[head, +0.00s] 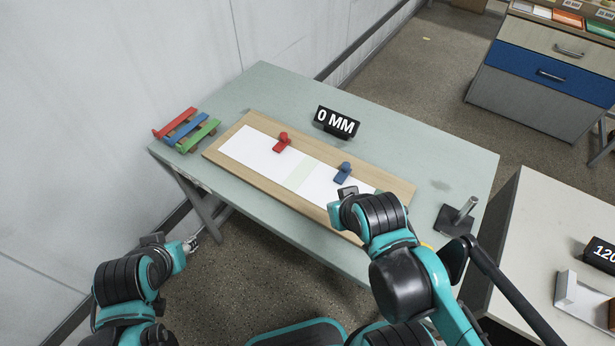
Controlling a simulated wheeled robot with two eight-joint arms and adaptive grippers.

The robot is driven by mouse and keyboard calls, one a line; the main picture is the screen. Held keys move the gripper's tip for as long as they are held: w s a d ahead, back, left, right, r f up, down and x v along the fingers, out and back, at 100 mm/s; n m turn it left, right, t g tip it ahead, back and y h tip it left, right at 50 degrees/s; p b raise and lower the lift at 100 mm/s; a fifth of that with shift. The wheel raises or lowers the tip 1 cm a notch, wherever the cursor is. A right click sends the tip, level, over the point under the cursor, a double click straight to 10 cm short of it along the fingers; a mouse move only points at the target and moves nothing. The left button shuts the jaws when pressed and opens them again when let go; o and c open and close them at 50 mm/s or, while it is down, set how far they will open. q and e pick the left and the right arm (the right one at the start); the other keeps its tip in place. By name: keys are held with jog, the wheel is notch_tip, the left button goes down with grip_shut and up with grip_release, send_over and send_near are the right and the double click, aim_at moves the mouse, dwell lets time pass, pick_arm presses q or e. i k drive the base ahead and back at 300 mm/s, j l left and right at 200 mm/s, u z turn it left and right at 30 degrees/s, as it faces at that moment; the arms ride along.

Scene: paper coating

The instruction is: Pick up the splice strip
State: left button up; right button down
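Red, blue and green strips (186,129) lie side by side on a small brown rack at the table's left end. A pale green band (301,173) crosses the white sheet on the wooden board; I cannot tell which of these is the splice strip. My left gripper (191,243) is low at the left, off the table's front edge and apart from the strips. Its fingers are too small to read. My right gripper (347,192) is over the board's right part, near the blue knob. My own arm hides most of its fingers and whatever is under them.
The wooden board (228,151) bears the white sheet, a red clamp (283,141) and a blue knob clamp (343,171). A black "0 MM" sign (336,122) stands behind it. A metal post on a dark base (459,217) stands at the right. The table's back left is clear.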

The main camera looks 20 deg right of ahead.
aim_at(179, 118)
jog(key=z, duration=0.45)
jog(key=i+j+z, duration=0.15)
jog(key=j+z, duration=0.7)
jog(key=j, duration=0.2)
jog(key=j+z, duration=0.2)
jog(key=j, duration=1.5)
jog(key=k, duration=0.05)
